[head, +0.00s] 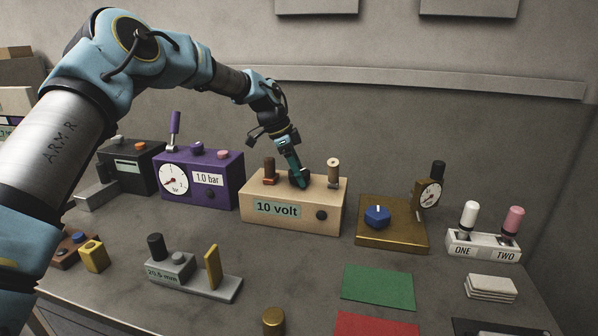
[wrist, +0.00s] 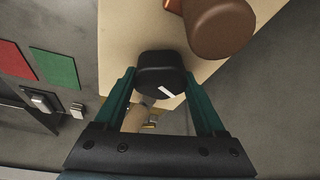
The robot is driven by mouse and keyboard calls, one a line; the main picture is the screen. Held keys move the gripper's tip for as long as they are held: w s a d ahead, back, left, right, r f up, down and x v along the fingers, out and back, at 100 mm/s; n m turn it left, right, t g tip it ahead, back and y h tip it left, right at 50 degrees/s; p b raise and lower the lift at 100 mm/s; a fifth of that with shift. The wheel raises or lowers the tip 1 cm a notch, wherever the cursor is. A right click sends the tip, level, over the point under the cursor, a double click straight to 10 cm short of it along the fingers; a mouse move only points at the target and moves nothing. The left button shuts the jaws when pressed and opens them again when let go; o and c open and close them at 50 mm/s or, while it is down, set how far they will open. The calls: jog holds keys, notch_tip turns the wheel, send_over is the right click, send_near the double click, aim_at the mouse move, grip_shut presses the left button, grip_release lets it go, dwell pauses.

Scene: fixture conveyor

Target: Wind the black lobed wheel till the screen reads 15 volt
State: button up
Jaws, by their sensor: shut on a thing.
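The tan box (head: 290,221) stands mid-table, and its front screen (head: 277,210) reads 10 volt. The black lobed wheel (wrist: 162,75) is on the box's top, with a white mark on it. My gripper (head: 298,180) comes down from above onto the wheel. In the wrist view its two green fingers (wrist: 163,98) stand on either side of the wheel and are shut on it. In the head view the fingers hide much of the wheel.
A brown knob (head: 269,168) stands left of the wheel and a tan post (head: 333,170) stands right of it, both on the box top. A black knob (head: 321,215) is on the front. A purple gauge box (head: 200,190) is to the left, and a brass base with a blue knob (head: 377,216) to the right.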

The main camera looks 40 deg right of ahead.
dwell(0.3)
jog(key=o, duration=1.3)
jog(key=b+v, duration=0.2)
jog(key=v, duration=0.8)
jog(key=shift+w+a+r+b, duration=0.1)
jog(key=shift+w+r+b, duration=0.1)
jog(key=shift+r+b, duration=0.1)
jog(key=shift+a, duration=0.1)
